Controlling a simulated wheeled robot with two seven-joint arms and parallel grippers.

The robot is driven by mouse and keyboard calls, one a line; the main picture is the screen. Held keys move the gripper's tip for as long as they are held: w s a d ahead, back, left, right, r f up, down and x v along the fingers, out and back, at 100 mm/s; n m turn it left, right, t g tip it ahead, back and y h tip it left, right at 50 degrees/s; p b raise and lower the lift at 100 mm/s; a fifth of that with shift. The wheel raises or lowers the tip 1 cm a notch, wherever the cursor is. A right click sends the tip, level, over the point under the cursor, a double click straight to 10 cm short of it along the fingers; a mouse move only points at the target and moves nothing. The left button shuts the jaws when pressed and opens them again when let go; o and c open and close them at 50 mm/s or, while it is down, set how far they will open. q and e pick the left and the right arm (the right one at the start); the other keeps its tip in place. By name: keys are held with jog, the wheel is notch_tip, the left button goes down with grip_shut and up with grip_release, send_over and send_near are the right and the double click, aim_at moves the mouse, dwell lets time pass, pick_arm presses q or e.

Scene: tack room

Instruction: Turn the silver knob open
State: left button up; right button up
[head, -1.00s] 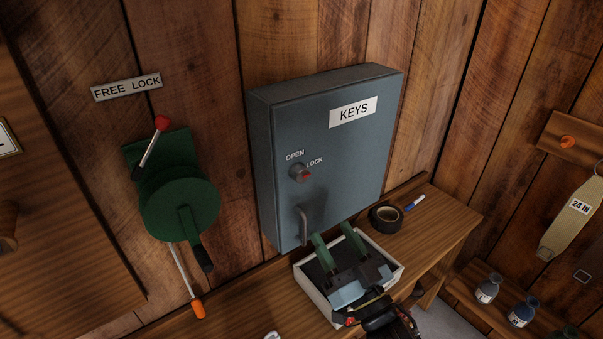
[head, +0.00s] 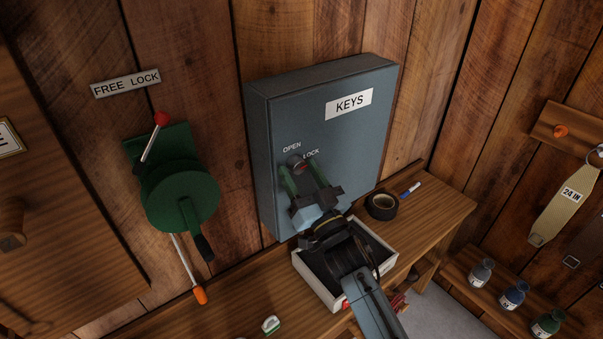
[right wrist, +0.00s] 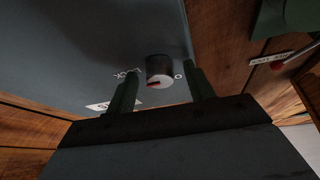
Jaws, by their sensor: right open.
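The silver knob (head: 298,163) is on the front of the grey-blue key cabinet (head: 330,140), between the OPEN and LOCK labels. In the right wrist view the knob (right wrist: 159,70) shows a red mark pointing toward the LOCK label. My right gripper (head: 301,170) is open, with its two green fingers just in front of the knob. In the right wrist view the knob lies between the fingers (right wrist: 160,85), with space on both sides. The cabinet's handle is hidden behind my right gripper. My left gripper is not in view.
A white-rimmed tray (head: 385,253) stands on the wooden bench below the cabinet, with black tape (head: 382,206) to its right. A green winch (head: 180,200) with a red-tipped lever is on the wall to the left. Bottles (head: 513,295) stand at lower right.

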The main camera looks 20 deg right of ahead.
jog(key=c, duration=1)
jog(key=shift+o, duration=0.2)
